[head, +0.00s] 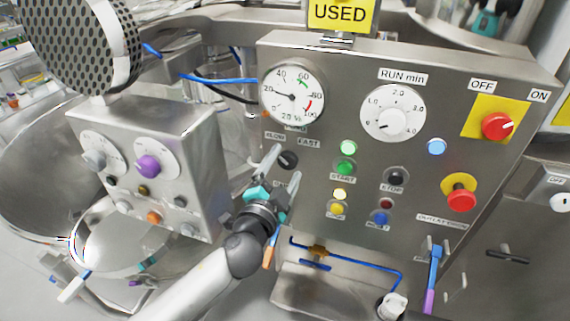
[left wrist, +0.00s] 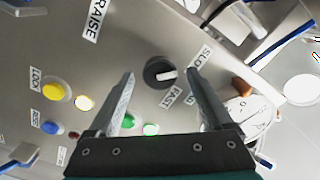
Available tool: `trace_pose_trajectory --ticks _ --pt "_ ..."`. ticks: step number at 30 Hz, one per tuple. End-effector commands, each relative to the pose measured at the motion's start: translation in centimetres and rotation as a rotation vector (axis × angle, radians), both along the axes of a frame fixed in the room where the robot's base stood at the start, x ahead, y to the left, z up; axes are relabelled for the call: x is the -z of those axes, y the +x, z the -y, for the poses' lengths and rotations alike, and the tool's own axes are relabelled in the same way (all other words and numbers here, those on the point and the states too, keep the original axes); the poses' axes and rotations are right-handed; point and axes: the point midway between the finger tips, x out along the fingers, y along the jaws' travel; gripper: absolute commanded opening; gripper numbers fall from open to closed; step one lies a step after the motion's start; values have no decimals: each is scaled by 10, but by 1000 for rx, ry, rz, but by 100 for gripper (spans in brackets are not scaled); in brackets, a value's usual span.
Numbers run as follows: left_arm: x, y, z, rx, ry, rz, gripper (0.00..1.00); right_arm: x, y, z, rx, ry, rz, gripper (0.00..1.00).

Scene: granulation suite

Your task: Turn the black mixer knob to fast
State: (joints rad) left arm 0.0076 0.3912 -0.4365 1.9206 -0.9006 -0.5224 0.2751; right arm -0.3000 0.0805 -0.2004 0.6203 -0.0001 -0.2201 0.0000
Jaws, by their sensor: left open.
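The black mixer knob (head: 288,160) sits on the steel panel below the SLOW and FAST labels, and it shows again in the left wrist view (left wrist: 157,70). Its white pointer line lies between the SLOW label (left wrist: 202,57) and the FAST label (left wrist: 172,97) in the left wrist view; I cannot tell that it is on either. My left gripper (head: 286,163) is open, with its fingers at either side of the knob. In the left wrist view, gaps show between the knob and both fingers (left wrist: 161,74). My right gripper is not in view.
The control panel (head: 400,60) also carries a round gauge (head: 292,94), a RUN min dial (head: 393,112), a green start button (head: 346,168) and a red emergency knob (head: 461,200). A smaller box with a purple knob (head: 148,166) stands at the left, close to my left arm.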

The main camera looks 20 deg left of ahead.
Motion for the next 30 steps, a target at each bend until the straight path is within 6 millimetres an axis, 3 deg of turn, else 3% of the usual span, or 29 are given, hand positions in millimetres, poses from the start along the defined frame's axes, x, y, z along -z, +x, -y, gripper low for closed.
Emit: trace_pose_trajectory --ticks 12,30 --pt "0 5 0 0 -1 0 83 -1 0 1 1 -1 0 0" --pt "0 5 0 0 -1 0 16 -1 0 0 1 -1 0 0"
